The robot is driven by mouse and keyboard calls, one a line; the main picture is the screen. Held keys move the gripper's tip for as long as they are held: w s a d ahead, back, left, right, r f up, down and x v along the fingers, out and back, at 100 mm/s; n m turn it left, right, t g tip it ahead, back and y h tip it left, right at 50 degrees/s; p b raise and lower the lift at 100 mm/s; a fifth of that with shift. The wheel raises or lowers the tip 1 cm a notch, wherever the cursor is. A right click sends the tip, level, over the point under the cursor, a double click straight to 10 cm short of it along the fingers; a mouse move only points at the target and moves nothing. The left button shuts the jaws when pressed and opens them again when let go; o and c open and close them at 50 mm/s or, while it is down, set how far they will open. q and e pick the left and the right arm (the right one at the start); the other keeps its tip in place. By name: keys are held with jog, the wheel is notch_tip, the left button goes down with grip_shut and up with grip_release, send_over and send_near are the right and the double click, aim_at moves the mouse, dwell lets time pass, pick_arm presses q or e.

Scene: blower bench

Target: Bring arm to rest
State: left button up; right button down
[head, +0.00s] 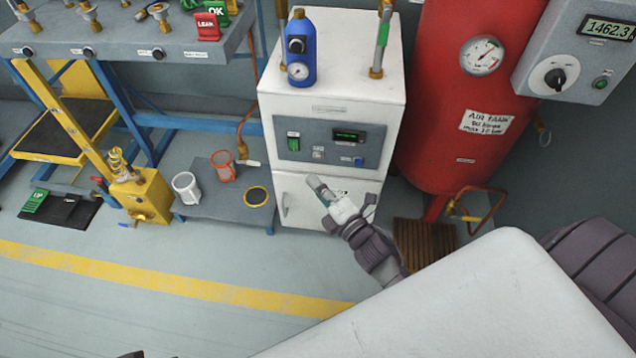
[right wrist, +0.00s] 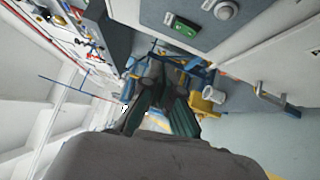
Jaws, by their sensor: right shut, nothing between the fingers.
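My right gripper (head: 318,187) is shut and empty. In the head view it is in front of the white cabinet (head: 332,85), overlapping the lower door in the picture; whether it touches the door I cannot tell. Its dark fingers also show close together in the right wrist view (right wrist: 160,118). My right arm comes in from the lower right. My left gripper is not in view.
A red air tank (head: 450,110) stands right of the cabinet. A blue bottle (head: 299,50) is on top of the cabinet. A low grey table (head: 222,208) with a white cup (head: 186,187) and an orange cup (head: 223,166) stands left. The floor in front (head: 130,310) is clear.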

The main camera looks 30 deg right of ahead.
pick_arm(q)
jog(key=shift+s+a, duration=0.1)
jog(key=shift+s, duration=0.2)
pick_arm(e)
jog(key=shift+s+d, duration=0.1)
jog(key=shift+s, duration=0.35)
